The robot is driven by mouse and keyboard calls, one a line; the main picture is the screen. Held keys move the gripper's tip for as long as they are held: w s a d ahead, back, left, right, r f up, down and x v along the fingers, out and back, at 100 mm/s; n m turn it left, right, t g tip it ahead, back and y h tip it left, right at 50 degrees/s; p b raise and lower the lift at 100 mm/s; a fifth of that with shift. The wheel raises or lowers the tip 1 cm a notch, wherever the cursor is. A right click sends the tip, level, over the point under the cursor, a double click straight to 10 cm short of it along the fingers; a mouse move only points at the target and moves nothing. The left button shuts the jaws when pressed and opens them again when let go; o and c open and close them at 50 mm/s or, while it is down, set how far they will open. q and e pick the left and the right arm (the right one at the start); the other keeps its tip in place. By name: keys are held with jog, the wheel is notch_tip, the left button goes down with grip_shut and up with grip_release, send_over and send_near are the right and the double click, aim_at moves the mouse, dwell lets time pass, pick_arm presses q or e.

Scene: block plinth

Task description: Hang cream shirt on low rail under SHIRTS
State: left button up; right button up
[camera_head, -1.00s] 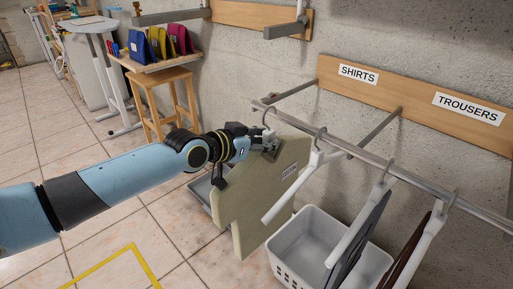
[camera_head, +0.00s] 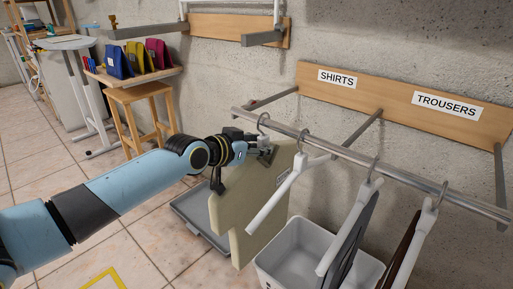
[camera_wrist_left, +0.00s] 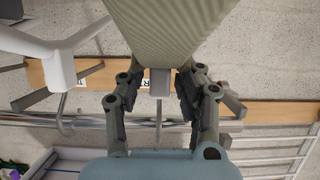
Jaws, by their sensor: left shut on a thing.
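The cream shirt (camera_head: 252,210), a stiff flat panel, hangs below the left end of the low rail (camera_head: 320,145), under the SHIRTS label (camera_head: 337,79). My left gripper (camera_head: 264,152) is shut on the top of its hanger, just below the rail. The hanger's hook (camera_head: 263,121) is at the rail's left end; I cannot tell whether it rests on it. In the left wrist view the gripper's fingers (camera_wrist_left: 158,90) flank a grey hanger block (camera_wrist_left: 159,80), with the shirt (camera_wrist_left: 180,25) beyond and the rail (camera_wrist_left: 90,122) crossing behind. My right gripper is out of view.
Further right hang a dark grey garment (camera_head: 352,240) and a brown one (camera_head: 402,255), under TROUSERS (camera_head: 447,105). A white basket (camera_head: 285,265) and a grey tray (camera_head: 190,208) stand below. A stool (camera_head: 140,100) is at left.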

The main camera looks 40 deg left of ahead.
pick_arm(q)
jog(key=o, duration=1.2)
jog(key=shift+c, duration=0.2)
jog(key=v, duration=1.2)
